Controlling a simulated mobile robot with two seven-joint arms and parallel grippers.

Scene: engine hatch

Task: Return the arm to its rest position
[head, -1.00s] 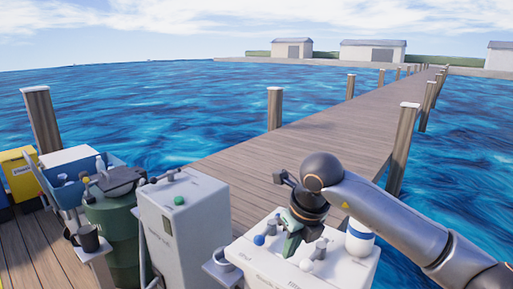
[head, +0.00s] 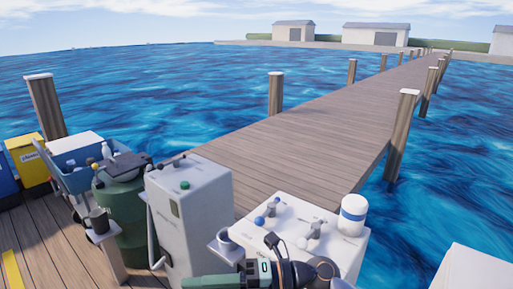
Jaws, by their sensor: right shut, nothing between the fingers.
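My right gripper (head: 192,283) lies along the bottom edge of the head view, pointing left, in front of the white console. It is dark with green parts and is partly cut off by the frame. It is shut with nothing held, and appears apart from the levers. The white console (head: 342,256) carries a blue-knobbed lever (head: 260,221), a white-knobbed lever (head: 303,242) and a white bottle-like container with a blue band (head: 352,215). My left gripper is not in view.
A grey cabinet (head: 205,225) with a green button stands left of the console. Beyond it are a green drum (head: 120,215), a dark mug (head: 99,220), a blue cart (head: 82,180) and a yellow bin (head: 28,165). A white box corner (head: 478,272) shows lower right. The pier (head: 300,140) is clear.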

